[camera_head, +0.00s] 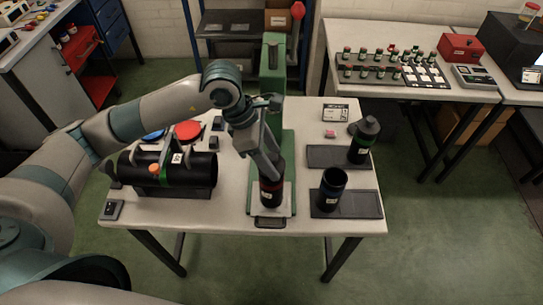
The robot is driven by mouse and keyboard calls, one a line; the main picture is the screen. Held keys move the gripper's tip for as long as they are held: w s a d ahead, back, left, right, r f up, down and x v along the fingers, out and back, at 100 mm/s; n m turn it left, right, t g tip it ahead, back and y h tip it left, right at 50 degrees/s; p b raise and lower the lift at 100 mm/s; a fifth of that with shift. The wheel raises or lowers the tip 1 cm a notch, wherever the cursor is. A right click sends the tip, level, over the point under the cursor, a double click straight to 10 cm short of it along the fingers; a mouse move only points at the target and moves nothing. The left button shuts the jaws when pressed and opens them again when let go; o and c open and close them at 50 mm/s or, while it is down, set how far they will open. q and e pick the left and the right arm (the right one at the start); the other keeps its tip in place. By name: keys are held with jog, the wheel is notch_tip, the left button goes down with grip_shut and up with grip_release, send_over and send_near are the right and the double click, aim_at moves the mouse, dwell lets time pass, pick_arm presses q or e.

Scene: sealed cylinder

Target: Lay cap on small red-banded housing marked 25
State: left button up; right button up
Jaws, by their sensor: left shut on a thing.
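The small black housing with a red band (270,195) stands upright on the pale plate of the green press near the table's front edge. A small label shows on it, but its number is too small to read. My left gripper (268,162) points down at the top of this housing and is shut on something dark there. The gripper and arm hide most of what it holds, so I cannot tell whether the cap touches the housing. My right gripper is not in view.
The green press column (272,70) rises behind my left gripper. A large black cylinder (190,172) lies in a cradle at left.

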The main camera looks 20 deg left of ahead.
aim_at(271, 157)
pick_arm(q)
jog(key=shift+b, duration=0.45)
dwell(0.6)
jog(key=o, duration=1.1)
jog(key=shift+o, duration=0.9)
jog(key=o, duration=0.4)
jog(key=shift+c, duration=0.2)
jog(key=shift+r, duration=0.1)
jog(key=shift+r+p, duration=0.9)
jog(key=shift+r, duration=1.45)
jog(key=shift+s+f, duration=0.1)
jog(key=shift+s, duration=0.05)
